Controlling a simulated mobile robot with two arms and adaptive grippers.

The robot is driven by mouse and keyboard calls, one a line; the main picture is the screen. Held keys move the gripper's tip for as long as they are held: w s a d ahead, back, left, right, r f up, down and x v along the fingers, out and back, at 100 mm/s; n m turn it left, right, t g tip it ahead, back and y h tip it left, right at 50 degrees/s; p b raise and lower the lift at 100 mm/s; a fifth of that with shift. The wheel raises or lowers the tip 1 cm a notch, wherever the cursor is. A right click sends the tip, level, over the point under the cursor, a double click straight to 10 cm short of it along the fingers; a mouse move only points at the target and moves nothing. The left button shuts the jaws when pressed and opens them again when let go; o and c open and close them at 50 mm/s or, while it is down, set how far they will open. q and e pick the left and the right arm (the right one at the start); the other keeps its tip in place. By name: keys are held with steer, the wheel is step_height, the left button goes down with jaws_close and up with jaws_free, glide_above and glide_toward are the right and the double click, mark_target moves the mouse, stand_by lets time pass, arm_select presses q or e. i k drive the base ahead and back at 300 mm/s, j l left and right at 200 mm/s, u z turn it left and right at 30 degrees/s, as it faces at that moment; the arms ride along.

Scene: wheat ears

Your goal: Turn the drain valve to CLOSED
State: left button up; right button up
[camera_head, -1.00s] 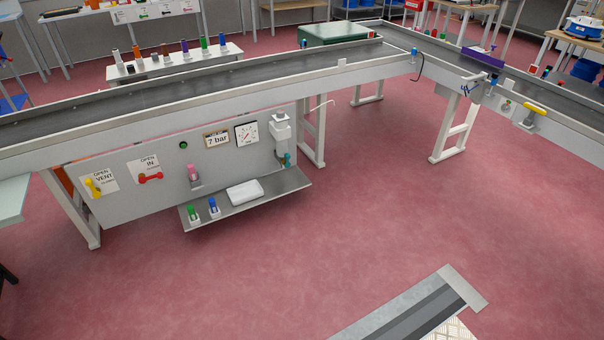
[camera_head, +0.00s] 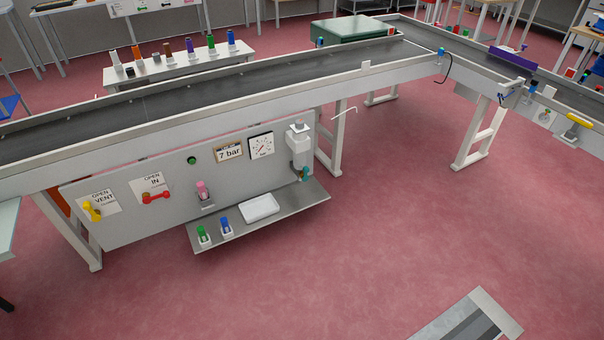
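A grey panel (camera_head: 120,225) hangs under the conveyor. It carries a yellow valve handle (camera_head: 92,211) by a label reading OPEN VENT and a red valve handle (camera_head: 156,197) by a label reading OPEN IN. A white filter-like unit (camera_head: 298,138) is at the panel's right end, with a small teal part (camera_head: 304,174) low beside it. No label reading DRAIN can be made out, so I cannot tell for sure which part is the drain valve. Neither of my grippers is in view.
A shelf (camera_head: 290,212) sticks out below the panel, with a white block (camera_head: 260,207) and green (camera_head: 201,234) and blue (camera_head: 225,224) items on it. The conveyor (camera_head: 220,90) runs above. The red floor in front is clear, apart from a grey plate (camera_head: 470,318) at bottom right.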

mark_target(306, 170)
steer(key=i+l+u, duration=0.1)
steer(key=u, duration=0.25)
steer(key=i+l+u, duration=0.15)
steer(key=u, duration=0.25)
steer(key=i+l+u, duration=0.15)
steer(key=u, duration=0.2)
